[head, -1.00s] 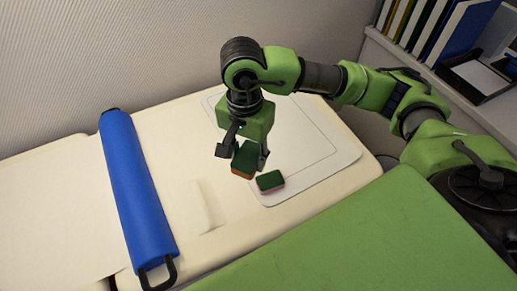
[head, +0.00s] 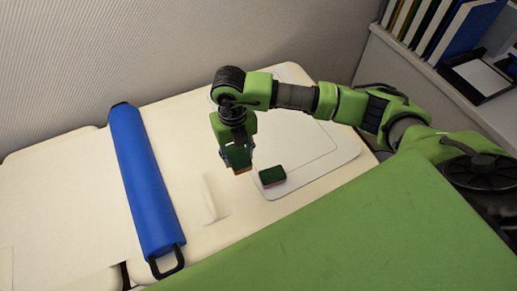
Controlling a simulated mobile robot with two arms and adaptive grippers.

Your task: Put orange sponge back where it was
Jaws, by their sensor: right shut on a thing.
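My right gripper (head: 236,155) is shut on the orange sponge (head: 239,163), which has a dark green top and an orange lower side. It holds the sponge above the left edge of a white mat (head: 325,170); I cannot tell the exact height. A second sponge (head: 272,176), green on top and pink below, lies on the mat near its front left corner, to the right of and below the held sponge in the picture. The gripper's fingers partly hide the orange sponge. My left gripper is not in view.
A blue roll (head: 143,180) with black handles lies across the cream surface (head: 70,185) at left. A small pale raised piece (head: 211,197) sits left of the mat. A green surface (head: 330,235) fills the front. A shelf with binders and a black tray (head: 478,80) stands at upper right.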

